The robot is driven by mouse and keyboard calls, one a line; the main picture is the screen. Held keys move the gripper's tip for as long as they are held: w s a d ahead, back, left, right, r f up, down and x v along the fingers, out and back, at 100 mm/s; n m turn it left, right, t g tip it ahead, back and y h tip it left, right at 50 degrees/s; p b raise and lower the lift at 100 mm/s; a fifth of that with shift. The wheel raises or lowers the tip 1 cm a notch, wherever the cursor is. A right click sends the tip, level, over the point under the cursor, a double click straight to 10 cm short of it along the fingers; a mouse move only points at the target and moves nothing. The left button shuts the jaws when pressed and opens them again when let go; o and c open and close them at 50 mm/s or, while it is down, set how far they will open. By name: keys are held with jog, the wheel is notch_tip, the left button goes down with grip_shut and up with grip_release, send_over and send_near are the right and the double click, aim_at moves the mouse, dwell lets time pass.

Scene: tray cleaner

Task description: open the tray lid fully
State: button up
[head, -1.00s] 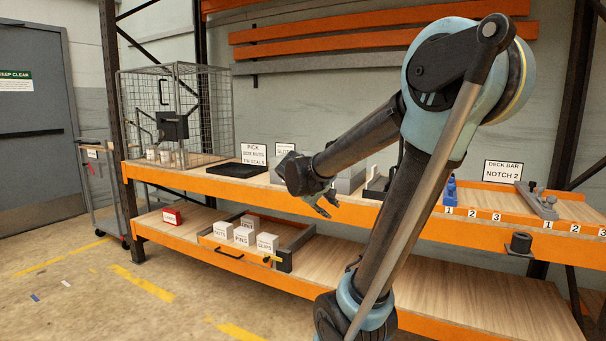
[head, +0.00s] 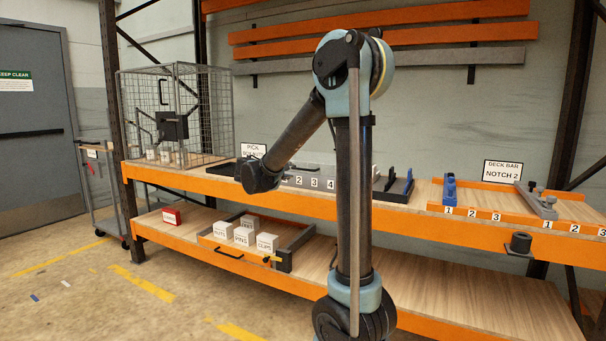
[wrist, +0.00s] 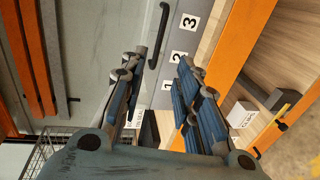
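The grey tray (head: 310,181), with number labels on its front, sits on the upper shelf, partly hidden behind my arm in the head view. In the wrist view, its labelled grey front (wrist: 177,57) runs past my fingers. A dark bar handle (wrist: 160,36) lies along a pale grey surface beyond the fingertips; this looks like the lid, but I cannot tell how far it is open. My gripper (wrist: 154,66) has its two blue-grey fingers apart, with nothing between them. The handle is ahead of the fingertips, apart from them. In the head view my fingers are hidden behind my wrist.
A wire cage (head: 177,115) stands at the left of the upper shelf. A dark holder (head: 393,186) and a blue fixture (head: 449,190) are to the right. A drawer with white boxes (head: 244,236) is below. Orange shelf edges (head: 455,232) run along the front.

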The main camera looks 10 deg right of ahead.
aim_at(317, 163)
jog(key=x, duration=1.5)
jog(key=shift+w+d+f, duration=0.1)
jog(key=shift+w+d, duration=0.1)
jog(key=shift+d, duration=0.05)
grip_shut()
